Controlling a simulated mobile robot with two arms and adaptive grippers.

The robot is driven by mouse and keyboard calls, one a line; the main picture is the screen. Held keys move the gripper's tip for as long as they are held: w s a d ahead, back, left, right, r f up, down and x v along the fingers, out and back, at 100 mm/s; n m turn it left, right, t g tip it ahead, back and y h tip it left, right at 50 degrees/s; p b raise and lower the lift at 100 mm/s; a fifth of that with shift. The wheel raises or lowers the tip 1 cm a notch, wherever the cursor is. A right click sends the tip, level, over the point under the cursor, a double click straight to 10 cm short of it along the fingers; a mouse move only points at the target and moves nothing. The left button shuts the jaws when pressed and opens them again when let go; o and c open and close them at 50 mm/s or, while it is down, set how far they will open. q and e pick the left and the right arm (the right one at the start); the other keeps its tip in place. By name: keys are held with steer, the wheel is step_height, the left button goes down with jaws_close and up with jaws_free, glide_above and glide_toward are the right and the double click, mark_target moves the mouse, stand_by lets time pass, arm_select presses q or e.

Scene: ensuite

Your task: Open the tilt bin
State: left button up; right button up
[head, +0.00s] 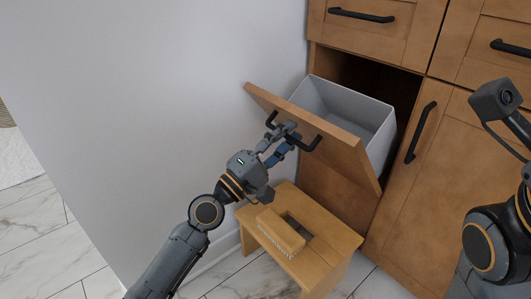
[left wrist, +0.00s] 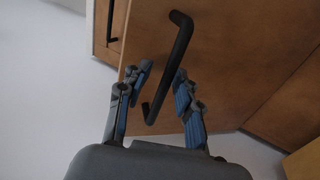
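The tilt bin's wooden front (head: 335,140) is tilted outward from the cabinet. A grey liner box (head: 345,108) shows behind it. A black bar handle (head: 313,144) is on the front. My left gripper (head: 288,138) is at this handle. In the left wrist view, the handle (left wrist: 176,65) passes between the two spread fingers of my left gripper (left wrist: 163,88), with gaps beside it. My right arm is at the right edge, and its gripper (head: 498,98) points up and away from the bin; its fingers are not clear.
A wooden stool (head: 335,243) stands below the bin front, with a brush (head: 280,232) on it. A wall (head: 150,90) is close on the left. Cabinet doors and drawers with black handles (head: 420,132) are on the right.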

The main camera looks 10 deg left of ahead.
arm_select(q)
steer(key=v, duration=1)
steer(key=shift+a+f, duration=0.1)
